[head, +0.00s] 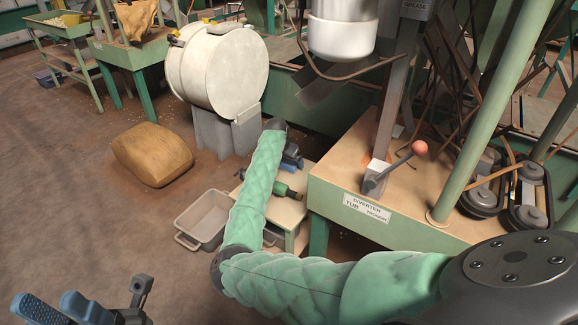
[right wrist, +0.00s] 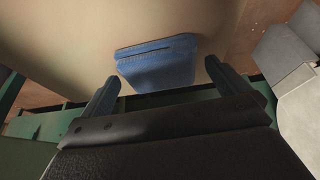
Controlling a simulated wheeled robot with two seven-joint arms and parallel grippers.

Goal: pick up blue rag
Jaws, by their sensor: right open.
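The blue rag (right wrist: 157,68) is a flat folded cloth on a beige surface in the right wrist view. My right gripper (right wrist: 167,92) is open and empty.
A low table (head: 280,212) bears a green tool (head: 287,191). A grey tub (head: 205,222) stands on the floor beside it. A cream drum (head: 215,65) and a tan sack (head: 152,155) are behind. The diverter bench (head: 345,180) with a red-knobbed lever (head: 419,148) is to the right.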

